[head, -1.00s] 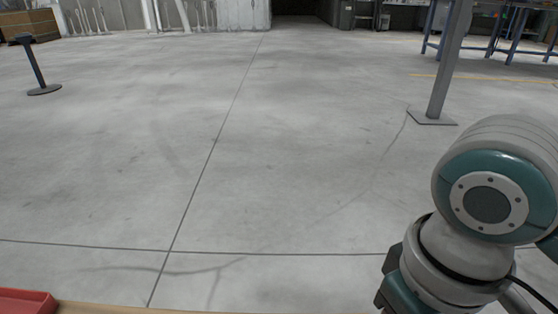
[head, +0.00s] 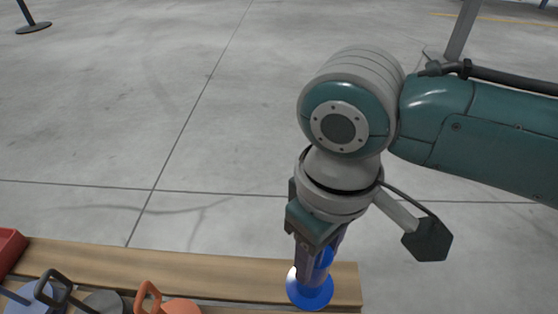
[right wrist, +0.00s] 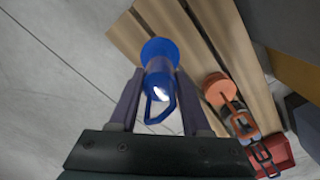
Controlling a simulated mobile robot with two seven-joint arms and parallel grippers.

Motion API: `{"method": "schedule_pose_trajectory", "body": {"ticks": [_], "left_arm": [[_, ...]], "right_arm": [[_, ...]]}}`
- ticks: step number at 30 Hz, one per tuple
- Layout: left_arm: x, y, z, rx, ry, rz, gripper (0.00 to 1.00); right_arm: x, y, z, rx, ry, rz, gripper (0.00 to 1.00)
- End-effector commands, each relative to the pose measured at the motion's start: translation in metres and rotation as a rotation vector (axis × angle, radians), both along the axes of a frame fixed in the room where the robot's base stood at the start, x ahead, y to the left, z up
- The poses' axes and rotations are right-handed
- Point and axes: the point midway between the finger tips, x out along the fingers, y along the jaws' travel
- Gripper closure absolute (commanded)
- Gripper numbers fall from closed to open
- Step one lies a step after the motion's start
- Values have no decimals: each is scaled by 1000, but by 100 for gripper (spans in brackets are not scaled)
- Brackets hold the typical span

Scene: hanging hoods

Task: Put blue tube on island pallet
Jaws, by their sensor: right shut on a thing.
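The blue tube (head: 312,288) has a round flat base and is held upright by my right gripper (head: 309,262). In the right wrist view the blue tube (right wrist: 158,62), with its loop handle, sits between the two fingers of the gripper (right wrist: 156,95). The pallet's planks also show in the right wrist view (right wrist: 240,70). My left gripper is not in view.
Orange (head: 182,306), dark grey (head: 103,301) and grey-blue (head: 30,298) handled pieces stand left of the tube on the pallet. A red bin (head: 10,248) is at the far left. Open concrete floor (head: 120,120) lies beyond; a post stands at upper right.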

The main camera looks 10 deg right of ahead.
Motion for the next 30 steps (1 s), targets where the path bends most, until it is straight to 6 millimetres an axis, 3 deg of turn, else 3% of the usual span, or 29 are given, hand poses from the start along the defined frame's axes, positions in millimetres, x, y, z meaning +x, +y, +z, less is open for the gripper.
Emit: {"method": "schedule_pose_trajectory", "body": {"ticks": [1, 6, 13, 21, 30], "left_arm": [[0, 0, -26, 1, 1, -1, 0], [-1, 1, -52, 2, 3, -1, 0], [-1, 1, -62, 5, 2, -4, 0], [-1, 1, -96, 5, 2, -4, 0], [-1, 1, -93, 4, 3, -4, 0]], "right_arm": [[0, 0, -28, 0, -1, 0, 100], [1, 0, -61, 1, -2, 0, 100], [1, 0, -74, 1, -2, 1, 100], [1, 0, -113, 1, -2, 0, 100], [0, 0, -110, 1, -2, 0, 100]]}}
